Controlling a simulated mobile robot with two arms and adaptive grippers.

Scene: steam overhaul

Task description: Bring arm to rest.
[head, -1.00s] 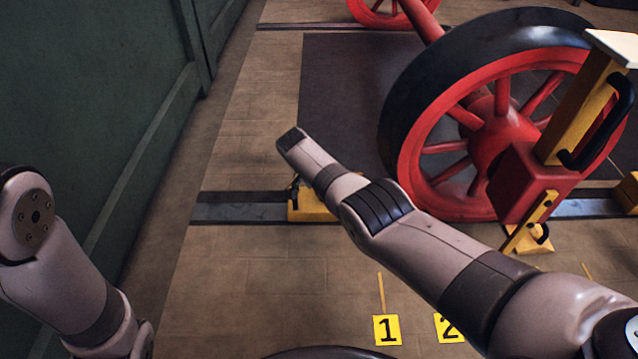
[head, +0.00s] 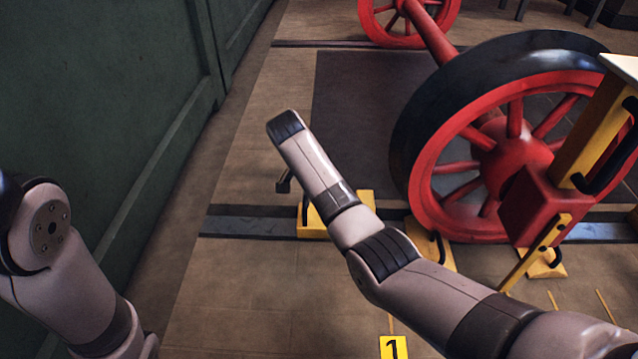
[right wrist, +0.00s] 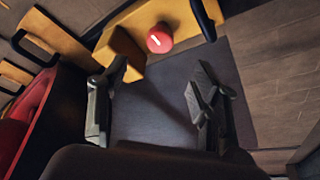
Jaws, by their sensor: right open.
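My right arm (head: 400,265) reaches in from the lower right of the head view, over the rail, with its wrist end raised toward the upper left. In that view its gripper is mostly hidden behind the wrist; a small dark part (head: 284,183) pokes out at the left. In the right wrist view my right gripper (right wrist: 160,80) is open, with nothing between its fingers. My left arm (head: 65,270) stands at the left edge of the head view, bent; its gripper is out of sight.
A red spoked wheel (head: 480,150) on an axle stands right of my arm. A yellow chock (head: 312,222) sits on the rail beneath it. The right wrist view shows a yellow block (right wrist: 185,35) with a red knob (right wrist: 159,38). A green wall (head: 100,100) runs along the left.

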